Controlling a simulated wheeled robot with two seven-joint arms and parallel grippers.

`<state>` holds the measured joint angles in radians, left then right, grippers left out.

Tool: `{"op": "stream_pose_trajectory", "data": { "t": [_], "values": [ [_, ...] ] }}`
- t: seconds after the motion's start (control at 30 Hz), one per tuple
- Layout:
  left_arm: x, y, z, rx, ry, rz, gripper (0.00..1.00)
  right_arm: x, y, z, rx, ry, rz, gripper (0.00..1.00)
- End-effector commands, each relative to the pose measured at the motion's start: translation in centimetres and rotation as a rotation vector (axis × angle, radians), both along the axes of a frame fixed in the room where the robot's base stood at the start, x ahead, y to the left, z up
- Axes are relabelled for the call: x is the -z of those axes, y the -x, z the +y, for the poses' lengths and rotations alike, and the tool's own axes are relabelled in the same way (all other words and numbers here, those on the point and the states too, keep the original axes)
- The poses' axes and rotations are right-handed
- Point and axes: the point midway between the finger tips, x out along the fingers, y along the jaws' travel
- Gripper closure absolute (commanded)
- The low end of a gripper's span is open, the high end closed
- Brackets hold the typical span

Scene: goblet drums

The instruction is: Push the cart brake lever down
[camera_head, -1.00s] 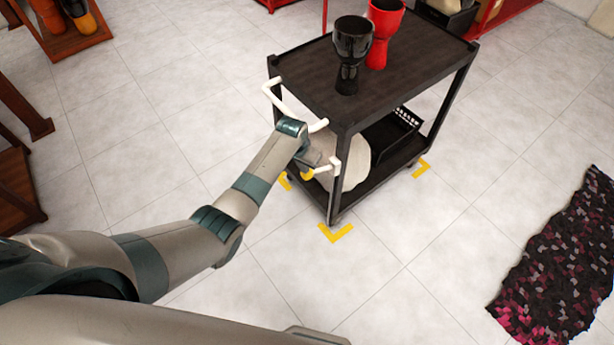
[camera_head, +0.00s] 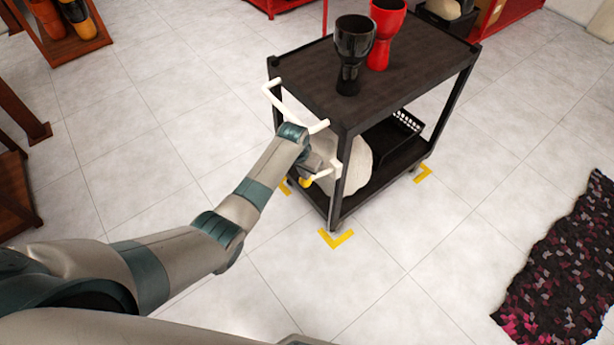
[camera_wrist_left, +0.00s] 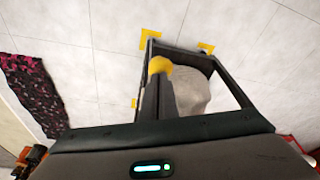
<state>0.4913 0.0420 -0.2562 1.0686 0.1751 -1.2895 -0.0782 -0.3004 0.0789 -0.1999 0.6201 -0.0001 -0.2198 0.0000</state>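The black cart (camera_head: 400,75) stands on the tiled floor with a white push handle (camera_head: 283,105) on its near left end. Below the handle is the white brake lever (camera_head: 325,173) with a yellow knob (camera_head: 305,182). My left gripper (camera_head: 313,167) is at the lever, just above the knob and partly covering it. In the left wrist view the gripper's dark fingers (camera_wrist_left: 159,98) look shut together, with the yellow knob (camera_wrist_left: 160,66) at their tips. Whether they touch it is hard to tell. My right gripper is not in view.
A black drum (camera_head: 352,45) and a red drum (camera_head: 383,35) stand on the cart top. A pale rounded object (camera_head: 357,165) and a black basket (camera_head: 398,130) are on its lower shelf. Yellow floor marks (camera_head: 337,238) surround the wheels. A dark patterned rug (camera_head: 560,270) lies right.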

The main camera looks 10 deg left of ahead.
Motion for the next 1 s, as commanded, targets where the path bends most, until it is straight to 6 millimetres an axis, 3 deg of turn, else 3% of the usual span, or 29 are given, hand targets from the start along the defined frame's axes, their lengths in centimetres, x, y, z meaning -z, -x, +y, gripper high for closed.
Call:
{"op": "stream_pose_trajectory", "data": {
  "t": [0.4, 1.0],
  "values": [
    [3.8, -0.1, -0.1, 0.000, 0.001, -0.002, 1.00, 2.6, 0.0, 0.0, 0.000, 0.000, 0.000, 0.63],
    [3.7, 0.2, 0.0, 0.000, 0.000, 0.000, 1.00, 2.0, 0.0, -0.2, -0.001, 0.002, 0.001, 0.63]
  ]
}}
